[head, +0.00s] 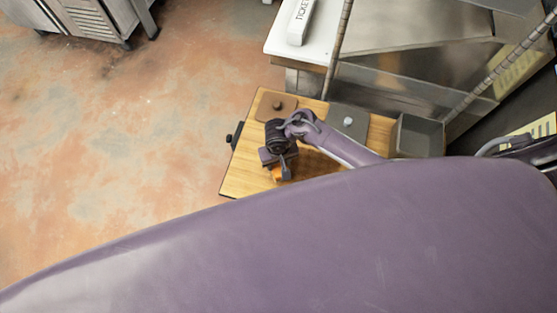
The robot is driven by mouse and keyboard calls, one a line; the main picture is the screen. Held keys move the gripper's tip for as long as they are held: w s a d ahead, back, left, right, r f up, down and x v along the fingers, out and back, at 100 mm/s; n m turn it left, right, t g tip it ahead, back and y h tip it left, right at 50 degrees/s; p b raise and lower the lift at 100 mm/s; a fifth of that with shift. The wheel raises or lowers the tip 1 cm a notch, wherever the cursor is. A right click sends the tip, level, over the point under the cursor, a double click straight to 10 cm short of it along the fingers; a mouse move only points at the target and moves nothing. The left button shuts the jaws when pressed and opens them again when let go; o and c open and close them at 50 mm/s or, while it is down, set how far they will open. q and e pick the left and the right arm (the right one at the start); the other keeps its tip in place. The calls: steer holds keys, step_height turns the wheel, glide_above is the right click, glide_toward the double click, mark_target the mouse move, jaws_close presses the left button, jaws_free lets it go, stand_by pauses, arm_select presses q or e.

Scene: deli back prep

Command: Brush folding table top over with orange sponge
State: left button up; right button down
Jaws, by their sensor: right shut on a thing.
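The folding table top (237,180) is a light wooden board in the middle of the view. My right gripper (280,173) is over its front left part, pointing down. It is shut on the orange sponge (276,174), of which only a small patch shows beside the fingers. The sponge is at or just above the wood; I cannot tell if it touches. My left gripper is not in view.
On the table top are a brown lidded item (276,106) at the back left, a grey lidded item (348,120) and an open grey bin (419,136) at the right. Behind stands a white counter (285,40) with a ticket box (301,22).

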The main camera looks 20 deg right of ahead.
steer(key=shift+s+a+p, duration=0.2)
steer(key=shift+s+a, duration=0.15)
steer(key=shift+a, duration=0.35)
steer(key=shift+s+a+p, duration=0.2)
steer(key=shift+s+a, duration=0.15)
steer(key=shift+a, duration=0.35)
steer(key=shift+f+b, duration=0.7)
steer(key=shift+f, duration=0.25)
stand_by(0.8)
steer(key=shift+s+d+r+p, duration=0.15)
steer(key=shift+s+d+p, duration=0.35)
steer(key=shift+d+p, duration=0.25)
steer(key=shift+s+d+p, duration=0.4)
steer(key=shift+s+d, duration=0.05)
steer(key=shift+d, duration=0.2)
steer(key=shift+w+a, duration=0.15)
